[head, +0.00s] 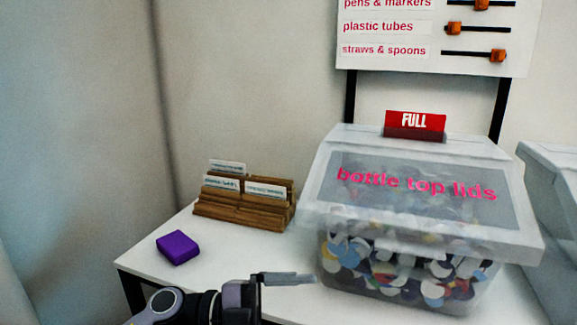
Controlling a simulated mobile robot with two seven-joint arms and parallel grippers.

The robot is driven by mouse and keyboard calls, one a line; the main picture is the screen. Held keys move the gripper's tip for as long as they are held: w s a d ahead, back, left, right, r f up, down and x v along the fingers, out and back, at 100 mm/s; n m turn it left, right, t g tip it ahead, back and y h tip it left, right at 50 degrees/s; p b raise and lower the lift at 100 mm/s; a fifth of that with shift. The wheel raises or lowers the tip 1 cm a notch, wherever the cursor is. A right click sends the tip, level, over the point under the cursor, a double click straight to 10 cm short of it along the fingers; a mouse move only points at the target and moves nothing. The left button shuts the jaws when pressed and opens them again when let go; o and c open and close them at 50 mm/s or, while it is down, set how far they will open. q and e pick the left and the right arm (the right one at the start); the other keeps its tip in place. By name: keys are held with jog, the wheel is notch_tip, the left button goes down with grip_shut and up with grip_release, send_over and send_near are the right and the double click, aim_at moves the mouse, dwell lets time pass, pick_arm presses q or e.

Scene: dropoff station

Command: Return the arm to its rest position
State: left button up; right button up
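My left gripper (300,279) shows low in the middle of the head view, its arm coming in from the bottom left. Its grey finger part points right, over the front of the white table (145,262), just left of the clear bin. I see it edge-on and cannot tell whether the fingers are open or shut. No object shows in it. My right gripper is not in view.
A clear bin (425,235) of bottle top lids, with a red "FULL" sign (414,123), stands right of my gripper. A wooden card holder (240,211) and a purple block (178,247) are on the table. Another bin (555,200) is at the right edge.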

pick_arm(q)
jog(key=w+a+f+n+t+y, duration=0.1)
jog(key=a+f+n+t+y, duration=0.8)
jog(key=n+t, duration=1.05)
jog(key=s+a+f+n+g+y, duration=0.45)
jog(key=s+f, duration=0.25)
jog(key=f, duration=0.2)
jog(key=s+a+f+n+g+y, duration=0.3)
jog(key=s+a+f, duration=0.35)
jog(key=f, duration=0.25)
notch_tip(320, 180, up, 12)
jog(key=s+a+p, duration=0.1)
jog(key=p, duration=1.4)
jog(key=shift+s+a+f+g, duration=0.2)
jog(key=shift+s+a+g, duration=0.05)
jog(key=shift+s+g, duration=0.05)
